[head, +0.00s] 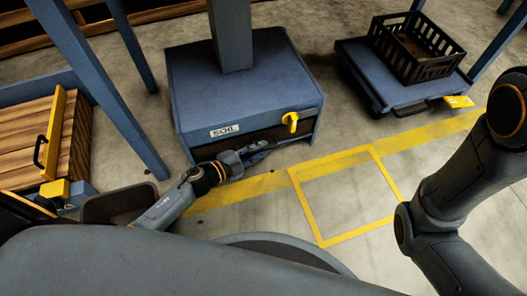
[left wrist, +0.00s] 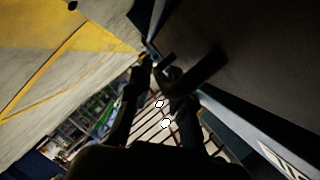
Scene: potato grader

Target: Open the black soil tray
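The soil unit (head: 240,80) is a blue box with a white SOIL label (head: 225,130). The black soil tray (head: 206,152) sits low in its front opening, mostly hidden by the box and my arm. My left gripper (head: 258,152) is at this front, low and close to it. In the left wrist view, the two fingers (left wrist: 158,68) are apart with a gap between them. A black bar, seemingly the tray's handle (left wrist: 205,70), lies at the right fingertip; I cannot tell if they touch. My right arm shows at the right, its gripper out of view.
A yellow knob (head: 291,121) sticks out of the box front. A blue cart (head: 350,60) with a black crate (head: 430,70) stands at the right. A wooden drawer (head: 25,140) and a brown bin (head: 118,205) are at the left. A yellow-marked floor square (head: 345,200) is clear.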

